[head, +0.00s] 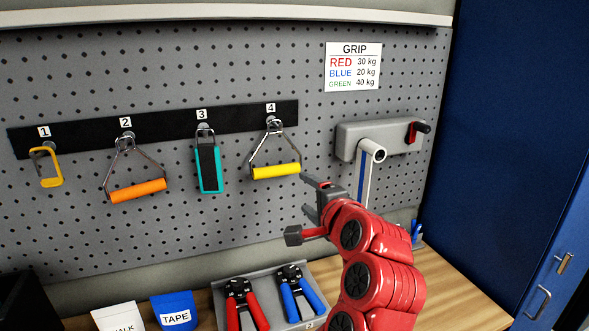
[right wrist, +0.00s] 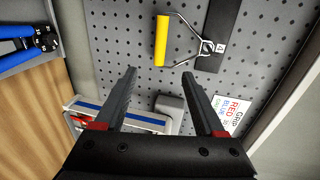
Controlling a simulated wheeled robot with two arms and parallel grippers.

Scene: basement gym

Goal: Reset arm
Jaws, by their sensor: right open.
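My red right arm reaches up from the lower right in the head view. Its dark right gripper (head: 306,195) is open and empty, just right of and slightly below the yellow handle (head: 276,172) on hook 4. In the right wrist view the two fingers of the gripper (right wrist: 159,73) are spread apart with nothing between them. The yellow handle also shows there (right wrist: 161,40), beyond the fingertips, hanging by its metal frame from the black rail. My left gripper is not in view.
The pegboard (head: 200,240) holds a black rail (head: 75,140) with an orange handle (head: 137,190), a teal handle (head: 208,168) and a yellow clip (head: 50,166). A grey crank device (head: 360,133) is behind my gripper. Red (head: 246,308) and blue hand grips (head: 300,298) lie below.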

